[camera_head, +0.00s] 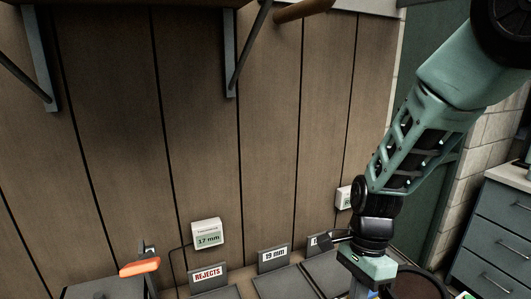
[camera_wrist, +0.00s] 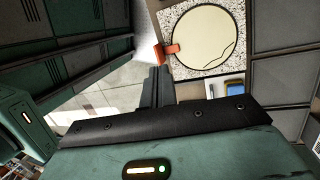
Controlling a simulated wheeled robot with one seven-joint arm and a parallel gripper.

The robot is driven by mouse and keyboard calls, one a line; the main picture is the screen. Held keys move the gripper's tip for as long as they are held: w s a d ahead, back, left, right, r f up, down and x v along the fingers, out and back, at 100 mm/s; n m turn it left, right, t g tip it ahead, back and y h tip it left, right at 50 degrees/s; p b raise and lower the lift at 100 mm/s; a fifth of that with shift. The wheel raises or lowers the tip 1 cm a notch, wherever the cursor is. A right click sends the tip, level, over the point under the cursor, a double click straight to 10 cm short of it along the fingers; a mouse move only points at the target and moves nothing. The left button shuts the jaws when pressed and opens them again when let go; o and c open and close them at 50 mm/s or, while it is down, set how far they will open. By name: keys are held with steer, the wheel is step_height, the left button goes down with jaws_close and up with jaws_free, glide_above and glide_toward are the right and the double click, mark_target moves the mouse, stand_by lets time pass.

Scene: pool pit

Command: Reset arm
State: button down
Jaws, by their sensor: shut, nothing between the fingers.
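My green arm comes down from the upper right in the head view, and my gripper (camera_head: 362,290) is at its lower end, cut off by the bottom edge. In the wrist view the dark fingers of my gripper (camera_wrist: 160,70) are together, with nothing seen held between them. An orange-red piece (camera_wrist: 160,52) shows just beyond the fingertips; I cannot tell whether they touch it. Beyond it lies a round cream disc (camera_wrist: 203,38) on a speckled square plate (camera_wrist: 237,12).
A REJECTS sign (camera_head: 208,273) and a 19 mm sign (camera_head: 274,255) stand before the wooden wall (camera_head: 180,130). A 17 mm display (camera_head: 207,234) hangs there. An orange-handled tool (camera_head: 140,267) is at left. Grey drawers (camera_head: 497,235) stand at right. A blue item (camera_wrist: 212,89) is near the plate.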

steer(key=s+a+r+n+t, duration=0.1)
steer(key=s+a+r+n, duration=0.1)
steer(key=s+r+n, duration=0.3)
steer(key=s+a+r+n+t, duration=0.1)
steer(key=s+r+n, duration=0.4)
steer(key=s+n, duration=0.6)
steer(key=shift+a+n+t+h, duration=0.35)
steer(key=shift+n+t, duration=0.25)
steer(key=shift+n, duration=2.5)
steer(key=shift+r, duration=0.1)
